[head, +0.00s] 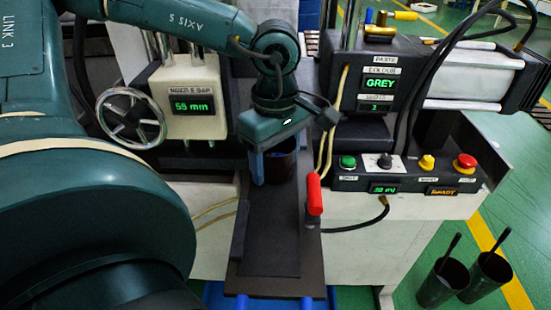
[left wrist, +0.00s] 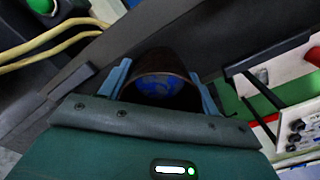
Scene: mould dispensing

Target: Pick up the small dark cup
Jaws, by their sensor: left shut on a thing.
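The small dark cup (head: 284,166) is over the back part of a dark, narrow plate (head: 270,240) in the head view. My left gripper (head: 272,168) is around it from above, with one blue finger showing on its left side. In the left wrist view the cup (left wrist: 160,66) sits between both blue fingers of the left gripper (left wrist: 162,84), and blue shows inside it. The gripper is shut on the cup. I cannot tell whether the cup's base touches the plate. My right gripper is not in view.
A red handle (head: 313,194) stands at the plate's right edge. A handwheel (head: 131,118) and nozzle-gap box (head: 186,103) are on the left. A button panel (head: 405,172) is on the right. Two dark pots (head: 443,283) (head: 487,277) with sticks stand on the green floor.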

